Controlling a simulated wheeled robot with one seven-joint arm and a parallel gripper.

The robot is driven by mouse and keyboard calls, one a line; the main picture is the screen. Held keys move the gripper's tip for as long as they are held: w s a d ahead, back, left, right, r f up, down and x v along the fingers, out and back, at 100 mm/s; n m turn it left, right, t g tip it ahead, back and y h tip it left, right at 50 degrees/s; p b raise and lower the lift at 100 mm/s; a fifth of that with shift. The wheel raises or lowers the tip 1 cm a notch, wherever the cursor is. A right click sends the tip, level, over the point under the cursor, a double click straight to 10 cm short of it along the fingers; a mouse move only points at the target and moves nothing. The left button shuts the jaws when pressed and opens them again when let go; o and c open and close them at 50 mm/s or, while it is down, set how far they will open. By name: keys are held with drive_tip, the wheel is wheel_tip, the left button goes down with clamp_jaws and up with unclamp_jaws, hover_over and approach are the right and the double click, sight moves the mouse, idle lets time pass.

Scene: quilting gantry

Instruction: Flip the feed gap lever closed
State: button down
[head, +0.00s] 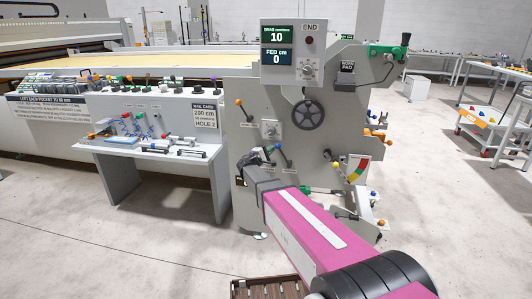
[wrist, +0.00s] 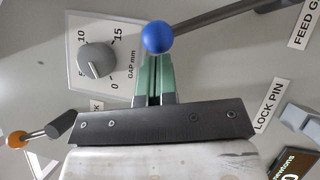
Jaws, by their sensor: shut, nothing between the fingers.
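The feed gap lever is a dark rod (wrist: 205,18) with a blue ball knob (wrist: 156,37). In the wrist view it slants from the ball up to the right, towards a partly cut-off label reading "FEED G" (wrist: 305,25). My gripper (wrist: 154,60) has green fingers, shut together and empty. Their tips appear right at the lower side of the blue ball; I cannot tell if they touch it. In the head view the lever's blue knob (head: 277,147) shows beside my dark gripper body (head: 262,175) at the machine's end panel; my fingertips are not clear there.
A gap dial (wrist: 96,58) is left of the fingers. An orange-knobbed lever (wrist: 17,139) is at lower left, and a "LOCK PIN" label (wrist: 269,106) at right. In the head view a handwheel (head: 308,114) is above my arm, and a table (head: 150,152) stands left.

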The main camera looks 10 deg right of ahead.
idle(0.4)
drive_tip(key=shift+s+d+r+m+g+y, duration=0.7)
drive_tip(key=shift+d+m, duration=0.75)
drive_tip(key=shift+d, duration=0.75)
drive_tip(key=shift+s+d+r+m+g+y, duration=0.4)
drive_tip(key=shift+s+d+m+y, duration=0.6)
drive_tip(key=shift+d, duration=1.25)
drive_tip(key=shift+s+d+r+m+g+y, duration=0.45)
drive_tip(key=shift+d+r+m+y, duration=0.35)
drive_tip(key=shift+d+m, duration=1.25)
drive_tip(key=shift+d+f, duration=0.2)
drive_tip(key=shift+d, duration=0.05)
